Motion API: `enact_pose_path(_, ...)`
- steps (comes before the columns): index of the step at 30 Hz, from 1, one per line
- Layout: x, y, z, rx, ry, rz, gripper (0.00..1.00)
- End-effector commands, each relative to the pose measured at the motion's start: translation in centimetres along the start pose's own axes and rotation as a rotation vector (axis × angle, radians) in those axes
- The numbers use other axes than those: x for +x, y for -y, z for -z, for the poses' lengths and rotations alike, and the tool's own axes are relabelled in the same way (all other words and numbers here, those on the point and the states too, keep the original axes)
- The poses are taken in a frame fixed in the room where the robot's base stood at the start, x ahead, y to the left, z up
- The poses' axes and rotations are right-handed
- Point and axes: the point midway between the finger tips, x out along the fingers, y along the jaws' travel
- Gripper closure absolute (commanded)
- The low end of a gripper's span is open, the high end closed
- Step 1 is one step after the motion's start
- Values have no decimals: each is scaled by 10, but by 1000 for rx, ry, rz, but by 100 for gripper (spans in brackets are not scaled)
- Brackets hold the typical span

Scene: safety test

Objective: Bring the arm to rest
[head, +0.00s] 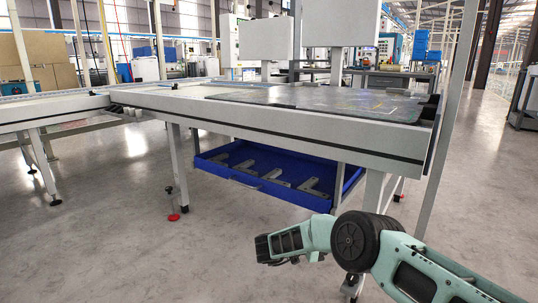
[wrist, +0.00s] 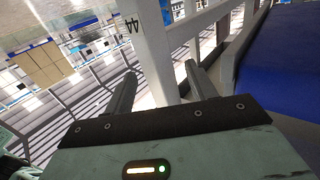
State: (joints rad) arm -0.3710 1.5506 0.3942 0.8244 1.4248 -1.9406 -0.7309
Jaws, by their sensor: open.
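My arm (head: 425,268) reaches in from the lower right of the head view and bends at a dark round joint. Its end points left, in front of the workbench (head: 270,119) and below the level of its top. In the wrist view my gripper (wrist: 160,70) is open, with its two fingers apart. A pale post (wrist: 150,45) marked 44 shows beyond and between the fingers. Nothing is seen held in the gripper. In the head view the fingers cannot be made out clearly.
A blue tray (head: 228,172) with several grey metal brackets hangs under the bench, behind my arm. Bench legs (head: 178,165) stand on the floor, one with a red foot. A thin upright post (head: 447,140) stands right. Grey floor (head: 110,250) is clear at the left front.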

Motion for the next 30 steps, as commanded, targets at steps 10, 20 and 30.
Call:
enact_pose_path(10, -17, 40, 43, 71, 68, 201, 44)
enact_pose_path(20, -75, 103, 134, 162, 223, 632, 44)
enact_pose_path(30, -207, 104, 264, 89, 490, 1285, 44)
